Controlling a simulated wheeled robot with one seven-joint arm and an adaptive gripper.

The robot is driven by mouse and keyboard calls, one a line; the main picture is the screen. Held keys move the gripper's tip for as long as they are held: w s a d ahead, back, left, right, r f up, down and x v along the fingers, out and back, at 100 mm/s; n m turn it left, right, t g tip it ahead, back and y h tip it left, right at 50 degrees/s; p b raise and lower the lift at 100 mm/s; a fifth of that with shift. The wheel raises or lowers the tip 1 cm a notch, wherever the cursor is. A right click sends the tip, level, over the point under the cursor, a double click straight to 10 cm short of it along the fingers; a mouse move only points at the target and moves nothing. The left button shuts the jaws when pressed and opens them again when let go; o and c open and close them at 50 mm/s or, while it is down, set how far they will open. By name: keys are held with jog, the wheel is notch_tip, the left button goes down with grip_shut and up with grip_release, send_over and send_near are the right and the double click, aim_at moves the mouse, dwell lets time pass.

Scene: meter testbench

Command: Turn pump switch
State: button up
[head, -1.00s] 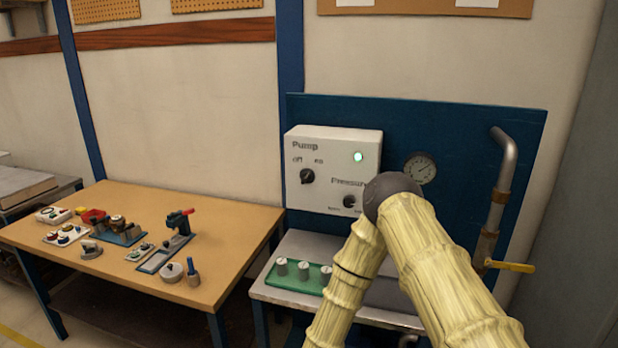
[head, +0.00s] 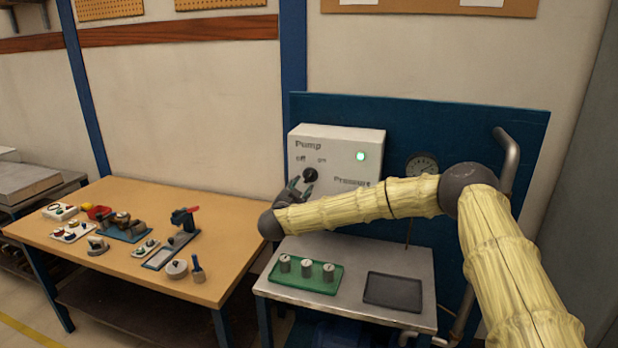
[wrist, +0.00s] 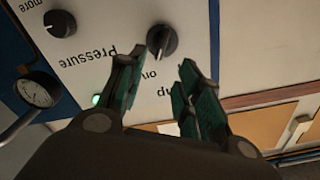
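The pump switch is a round black knob (head: 310,175) under the words "Pump", "off" and "on" on a white control box (head: 340,147). In the wrist view, which is upside down, the knob (wrist: 162,40) shows just beyond the gap between my fingertips. My gripper (head: 295,188) is at the lower left of the knob in the head view. In the wrist view my gripper (wrist: 157,66) is open and empty, its green-padded fingers apart. I see no contact with the knob.
A green lamp (head: 360,156) is lit on the box. The pressure knob (wrist: 60,23) and a gauge (head: 422,164) are nearby. Below, a metal bench holds a green tray (head: 325,287) with grey pieces and a dark tray (head: 393,290). A wooden table (head: 110,265) with tools stands left.

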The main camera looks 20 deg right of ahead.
aim_at(309, 176)
jog(key=p+x, duration=0.3)
jog(key=x, duration=0.6)
jog(key=shift+w+d+f+p, duration=0.1)
jog(key=shift+w+d+p, duration=0.1)
jog(key=shift+p, duration=0.15)
jog(key=shift+c, duration=0.4)
grip_shut()
